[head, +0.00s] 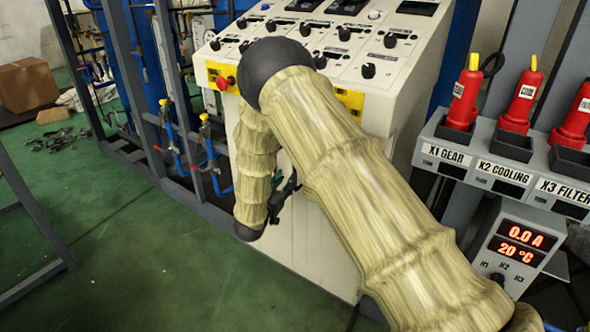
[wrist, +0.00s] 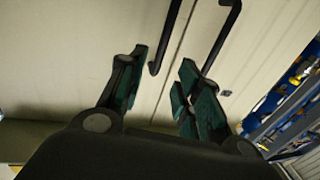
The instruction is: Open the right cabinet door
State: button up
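The white cabinet (head: 305,250) stands under the sloped control panel, its front largely covered by my arm in the head view. My gripper (wrist: 163,60) is open, with green-padded fingers apart. In the head view, my gripper (head: 285,195) is partly hidden by my arm.
The control panel (head: 330,50) carries knobs and a red button (head: 222,84). Pipes and a dark frame (head: 165,120) stand left of the cabinet. At right are red plugs (head: 523,95) and a display box (head: 515,250).

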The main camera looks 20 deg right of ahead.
jog(key=x, duration=0.9)
jog(key=shift+p, duration=0.35)
jog(key=shift+s, duration=0.1)
jog(key=shift+c, duration=0.2)
grip_shut()
jog(key=shift+a, duration=0.1)
